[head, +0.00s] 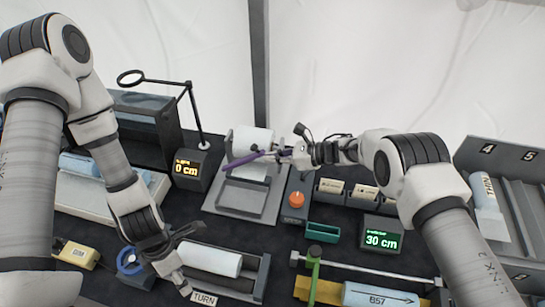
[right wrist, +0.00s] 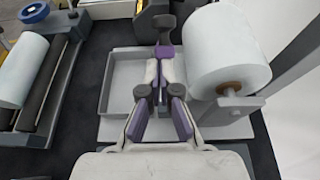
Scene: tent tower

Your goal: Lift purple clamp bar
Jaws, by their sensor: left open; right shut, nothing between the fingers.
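The purple clamp bar (head: 243,161) lies at a slant across the unit with the white roll, over its grey tray, in the head view. In the right wrist view a purple piece (right wrist: 165,29) of it shows just beyond my fingertips. My right gripper (head: 285,154) is at the bar's right end, with its fingers shut together and nothing seen between them; it also shows in the right wrist view (right wrist: 158,66). Whether the fingertips touch the bar is unclear. My left gripper (head: 184,262) is open and empty, low at the left by a roller unit.
The white roll (right wrist: 228,68) stands close to the right of my right gripper in the wrist view; the grey tray (right wrist: 108,84) is on its left. In the head view, a magnifier lamp (head: 195,115), an orange knob (head: 297,199) and a 30 cm display (head: 381,240) stand nearby.

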